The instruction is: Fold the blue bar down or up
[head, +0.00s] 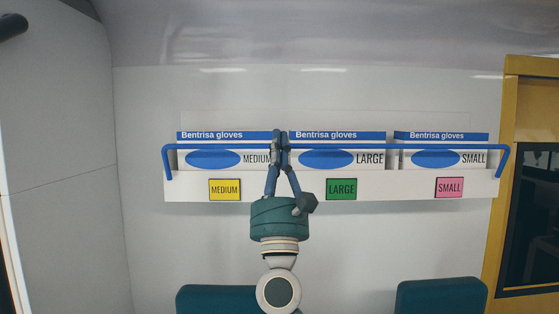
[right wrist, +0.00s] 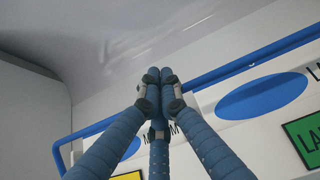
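The blue bar (head: 365,147) runs level across the fronts of the glove boxes, with bent ends at the holder's two sides. It also shows in the right wrist view (right wrist: 255,61), slanting behind the fingers. My right gripper (head: 280,137) is at the bar between the medium and large boxes. Its fingers point up and their tips are close together, reaching slightly above the bar. In the right wrist view the fingers (right wrist: 160,76) hide the bar where they cross it. I cannot tell whether the bar is between them. My left gripper is not in view.
The white holder (head: 265,190) carries the medium (head: 200,135), large (head: 360,135) and small (head: 430,135) glove boxes. Teal seat backs (head: 440,297) stand below. A yellow frame (head: 507,200) is at the right, a grey panel (head: 55,130) at the left.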

